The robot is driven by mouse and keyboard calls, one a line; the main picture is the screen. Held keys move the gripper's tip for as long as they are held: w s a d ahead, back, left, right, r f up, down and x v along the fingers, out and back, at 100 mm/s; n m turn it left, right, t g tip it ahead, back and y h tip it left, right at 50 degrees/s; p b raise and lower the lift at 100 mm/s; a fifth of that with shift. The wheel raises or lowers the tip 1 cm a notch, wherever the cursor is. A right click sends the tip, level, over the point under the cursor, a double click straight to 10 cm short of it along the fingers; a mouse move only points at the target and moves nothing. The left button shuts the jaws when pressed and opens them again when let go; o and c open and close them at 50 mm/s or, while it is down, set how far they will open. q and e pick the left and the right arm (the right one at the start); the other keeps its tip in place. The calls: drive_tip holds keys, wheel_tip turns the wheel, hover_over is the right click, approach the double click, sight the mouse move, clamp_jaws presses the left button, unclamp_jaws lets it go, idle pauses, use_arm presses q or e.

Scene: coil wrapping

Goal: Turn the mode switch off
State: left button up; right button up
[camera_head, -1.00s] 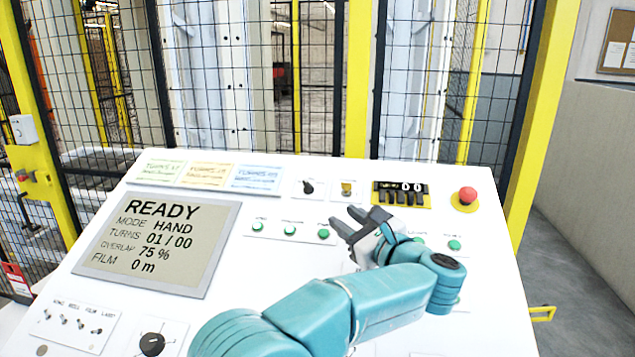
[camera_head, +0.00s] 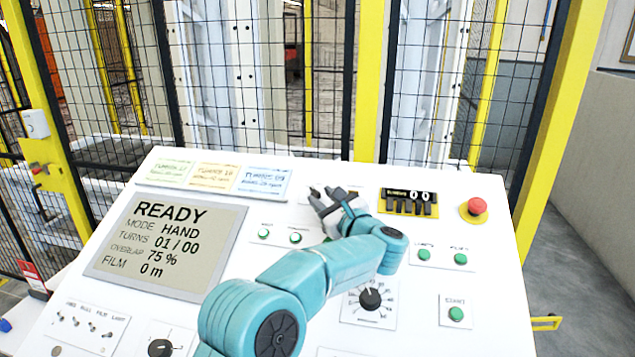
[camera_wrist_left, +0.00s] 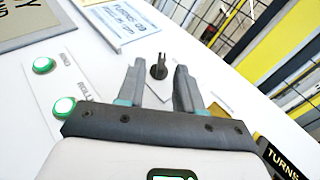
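A small black rotary switch (camera_wrist_left: 158,68) on a white plate is in the left wrist view, below the blue card; its label cannot be read, so I cannot confirm that it is the mode switch. My left gripper (camera_head: 325,193) is open and empty over the top middle of the panel. In the wrist view, its two fingers (camera_wrist_left: 160,82) stand on either side of the switch, with gaps. I cannot tell how far the tips are above the panel. In the head view the gripper hides the switch. The screen (camera_head: 168,245) reads READY, MODE HAND. My right gripper is not in view.
A yellow-and-black counter (camera_head: 408,201) and a red emergency button (camera_head: 475,208) are right of the gripper. Green buttons (camera_head: 264,234) lie left of it. A large dial (camera_head: 370,299) and another knob (camera_head: 160,347) are lower on the panel. A mesh fence stands behind.

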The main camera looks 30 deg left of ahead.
sight(318, 194)
use_arm(q)
drive_tip(key=p+x, duration=0.1)
drive_tip(key=x, duration=0.2)
drive_tip(key=shift+w+a, duration=0.2)
drive_tip(key=shift+w, duration=0.1)
drive_tip(key=shift+f, duration=0.1)
drive_tip(key=shift+c, duration=0.4)
clamp_jaws()
